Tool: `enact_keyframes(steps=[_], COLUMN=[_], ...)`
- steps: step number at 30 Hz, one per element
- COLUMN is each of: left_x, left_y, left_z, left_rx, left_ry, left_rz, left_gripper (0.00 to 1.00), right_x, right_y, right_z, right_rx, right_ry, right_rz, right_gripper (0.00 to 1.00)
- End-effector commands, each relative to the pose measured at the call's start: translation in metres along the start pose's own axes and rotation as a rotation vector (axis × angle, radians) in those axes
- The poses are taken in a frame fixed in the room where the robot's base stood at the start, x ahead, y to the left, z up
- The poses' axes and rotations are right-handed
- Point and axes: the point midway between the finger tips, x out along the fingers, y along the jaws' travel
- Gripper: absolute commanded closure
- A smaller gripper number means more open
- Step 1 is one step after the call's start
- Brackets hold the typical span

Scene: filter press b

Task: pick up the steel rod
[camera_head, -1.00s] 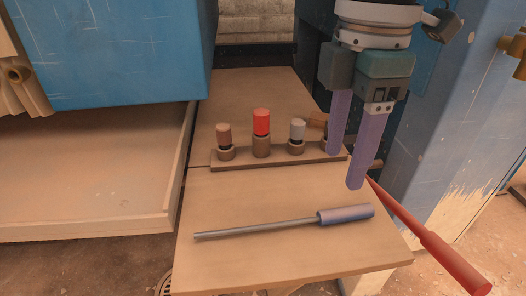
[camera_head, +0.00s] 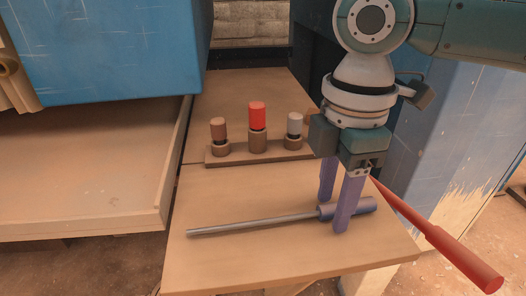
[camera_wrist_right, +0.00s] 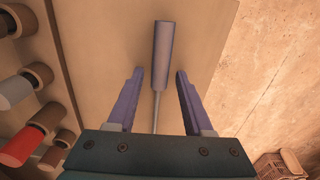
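The steel rod (camera_head: 255,224) is a thin grey shaft with a thicker purple-grey handle (camera_head: 365,205) at its right end. It lies on the wooden table. My right gripper (camera_head: 334,213) is open and points down over the handle end of the rod. In the right wrist view, the handle (camera_wrist_right: 163,55) and shaft (camera_wrist_right: 156,110) run between the two spread purple fingers (camera_wrist_right: 156,78), with a gap on each side. In the head view one finger partly hides the rod near its handle. My left gripper is not in view.
A wooden rack (camera_head: 213,158) behind the rod holds a brown, a red (camera_head: 257,115) and a grey (camera_head: 294,124) peg. A red pointed bar (camera_head: 440,240) extends past the table's right edge. Blue machine panels stand on both sides. The table (camera_head: 240,262) in front is clear.

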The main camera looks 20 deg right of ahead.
Motion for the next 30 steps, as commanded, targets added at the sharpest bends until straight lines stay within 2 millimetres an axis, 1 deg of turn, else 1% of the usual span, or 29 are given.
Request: enact_keyframes(steps=[1,2,13,25,30], left_x=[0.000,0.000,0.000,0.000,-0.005], left_y=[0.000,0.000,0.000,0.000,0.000], left_z=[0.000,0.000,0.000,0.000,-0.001], left_rx=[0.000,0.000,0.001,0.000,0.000], left_ry=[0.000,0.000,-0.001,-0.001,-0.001], left_rz=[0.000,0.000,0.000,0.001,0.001], left_gripper=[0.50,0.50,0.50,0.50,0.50], right_x=[0.000,0.000,0.000,-0.001,-0.013], right_y=[0.000,0.000,0.000,0.000,0.000], right_z=[0.000,0.000,0.000,0.000,-0.001], right_rx=[0.000,0.000,0.000,0.000,0.000], right_ry=[0.000,0.000,0.000,0.001,0.002], right_rz=[0.000,0.000,0.000,0.000,0.001], right_gripper=[0.55,0.59,1.00,1.00,1.00])
